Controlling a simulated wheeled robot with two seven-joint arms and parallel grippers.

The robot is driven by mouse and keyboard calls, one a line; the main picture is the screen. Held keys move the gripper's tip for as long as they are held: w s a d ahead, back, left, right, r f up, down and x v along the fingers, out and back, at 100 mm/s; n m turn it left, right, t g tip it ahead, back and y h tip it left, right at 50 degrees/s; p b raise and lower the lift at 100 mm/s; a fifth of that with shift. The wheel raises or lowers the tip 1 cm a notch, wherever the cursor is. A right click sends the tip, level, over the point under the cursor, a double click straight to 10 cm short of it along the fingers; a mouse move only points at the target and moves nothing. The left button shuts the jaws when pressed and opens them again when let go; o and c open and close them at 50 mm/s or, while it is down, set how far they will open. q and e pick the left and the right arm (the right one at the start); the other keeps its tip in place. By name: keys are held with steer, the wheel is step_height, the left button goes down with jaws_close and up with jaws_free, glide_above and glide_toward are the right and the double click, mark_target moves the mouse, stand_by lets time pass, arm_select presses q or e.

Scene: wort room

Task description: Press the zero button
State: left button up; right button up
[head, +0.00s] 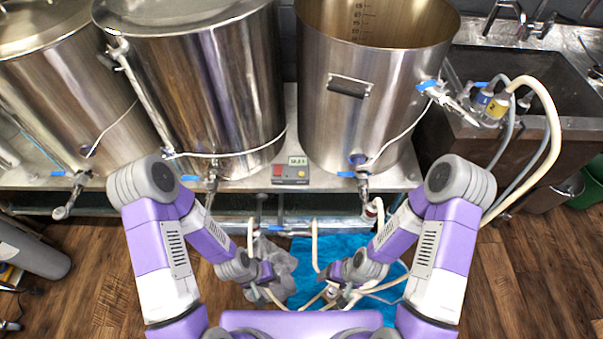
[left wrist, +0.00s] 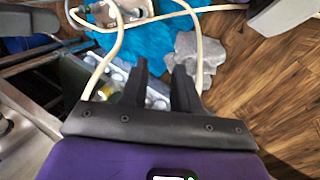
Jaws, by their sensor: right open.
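My left gripper (head: 262,288) hangs low in front of the bench, well below and apart from the device. In the left wrist view its two black fingers (left wrist: 161,70) are apart with nothing between them. My right gripper (head: 335,290) is also low and away from the device, open; its fingers are small here.
The lidded kettle (head: 200,85) and the open kettle (head: 375,100) flank the device, with taps and hoses at their front. A blue mat (head: 310,250) and grey cloth (head: 280,262) lie on the wooden floor. A sink (head: 500,80) with hoses stands at right.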

arm_select(q)
jaws_close()
stand_by(1.4)
